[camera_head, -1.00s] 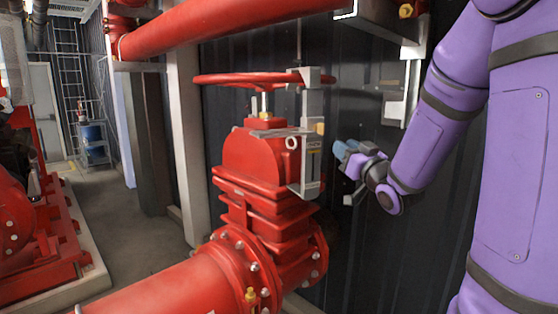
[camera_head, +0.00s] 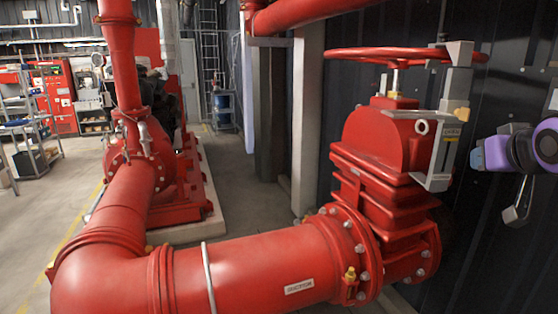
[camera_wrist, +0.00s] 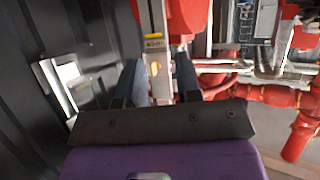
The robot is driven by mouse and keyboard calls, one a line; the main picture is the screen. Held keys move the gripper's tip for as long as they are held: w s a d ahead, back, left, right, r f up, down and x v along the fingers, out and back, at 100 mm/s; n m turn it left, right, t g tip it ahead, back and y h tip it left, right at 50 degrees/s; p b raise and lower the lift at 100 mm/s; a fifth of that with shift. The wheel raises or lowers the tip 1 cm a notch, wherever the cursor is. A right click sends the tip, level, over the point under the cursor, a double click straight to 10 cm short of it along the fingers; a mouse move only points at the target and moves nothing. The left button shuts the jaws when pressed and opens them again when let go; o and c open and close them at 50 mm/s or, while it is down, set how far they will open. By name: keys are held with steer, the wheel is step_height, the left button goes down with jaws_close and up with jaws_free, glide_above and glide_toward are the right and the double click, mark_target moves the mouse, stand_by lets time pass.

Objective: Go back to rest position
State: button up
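My gripper (camera_head: 478,158) shows at the right edge of the head view, with my purple and dark wrist behind it. It is to the right of the red valve (camera_head: 388,150) and its grey bracket (camera_head: 440,135), with a visible gap. In the wrist view my gripper (camera_wrist: 158,75) has its two dark fingers spread apart with nothing held. The grey bracket (camera_wrist: 155,55) with its yellow part shows beyond the gap between the fingers. Most of my arm is out of the head view.
A red handwheel (camera_head: 385,55) tops the valve. A thick red pipe (camera_head: 255,270) runs across the front. The dark ribbed wall (camera_head: 470,240) is close on the right. Open floor (camera_head: 245,185) lies behind the pipe, with a shelf (camera_head: 30,140) at far left.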

steer(key=s+a+f+g+y, duration=0.1)
steer(key=s+a+g, duration=0.2)
steer(key=s, duration=0.5)
steer(key=s+a+f+n+g+y, duration=0.1)
steer(key=s+a+g, duration=0.3)
steer(key=s, duration=0.5)
steer(key=shift+a+f+n, duration=0.2)
steer(key=shift+a+n, duration=0.1)
steer(key=shift+a, duration=0.45)
steer(key=shift+o, duration=0.5)
